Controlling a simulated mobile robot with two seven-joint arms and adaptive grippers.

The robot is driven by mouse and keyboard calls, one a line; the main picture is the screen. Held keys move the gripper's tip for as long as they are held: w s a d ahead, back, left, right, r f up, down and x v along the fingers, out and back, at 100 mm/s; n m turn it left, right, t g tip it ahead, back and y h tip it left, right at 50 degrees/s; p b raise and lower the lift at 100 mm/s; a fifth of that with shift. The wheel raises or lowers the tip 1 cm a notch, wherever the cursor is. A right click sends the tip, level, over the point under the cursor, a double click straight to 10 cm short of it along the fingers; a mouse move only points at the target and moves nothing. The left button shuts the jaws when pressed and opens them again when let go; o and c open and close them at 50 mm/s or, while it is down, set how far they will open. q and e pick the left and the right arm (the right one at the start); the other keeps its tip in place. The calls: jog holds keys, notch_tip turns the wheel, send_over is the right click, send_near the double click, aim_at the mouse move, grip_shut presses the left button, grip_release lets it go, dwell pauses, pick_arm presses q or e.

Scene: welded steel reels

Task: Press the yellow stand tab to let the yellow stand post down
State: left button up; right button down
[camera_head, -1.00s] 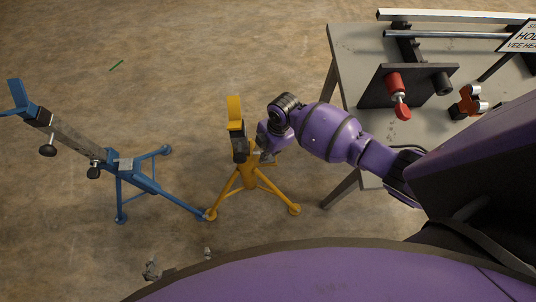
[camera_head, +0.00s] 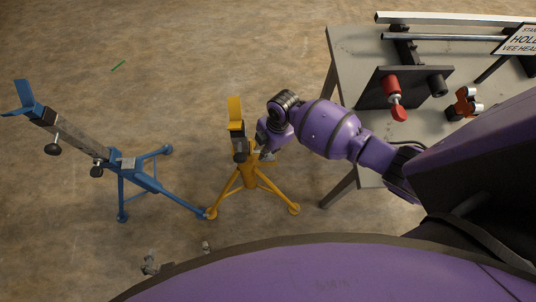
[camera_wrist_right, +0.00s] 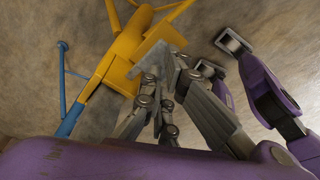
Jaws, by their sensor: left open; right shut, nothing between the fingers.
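The yellow stand (camera_head: 250,178) stands upright on splayed legs on the floor, its post topped by a yellow vee head (camera_head: 235,108). My right gripper (camera_head: 263,152) is shut, with nothing held, close against the right side of the stand just below the head. My left gripper (camera_head: 178,255) is open and empty low in the head view, mostly hidden behind my own body.
A blue stand (camera_head: 130,172) with a tilted arm is at the left, one foot close to a yellow foot.

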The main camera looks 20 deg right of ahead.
jog(key=shift+r, duration=0.3)
notch_tip(320, 180, up, 5)
jog(key=p, duration=0.3)
jog(key=shift+w+f, duration=0.1)
pick_arm(q)
jog(key=w+r+t+p, duration=0.1)
jog(key=w+r, duration=0.4)
jog(key=r, duration=0.2)
jog(key=shift+r+t, duration=0.15)
jog(key=shift+t, duration=0.15)
pick_arm(e)
jog(key=shift+r, duration=0.85)
pick_arm(q)
jog(key=shift+w, duration=0.1)
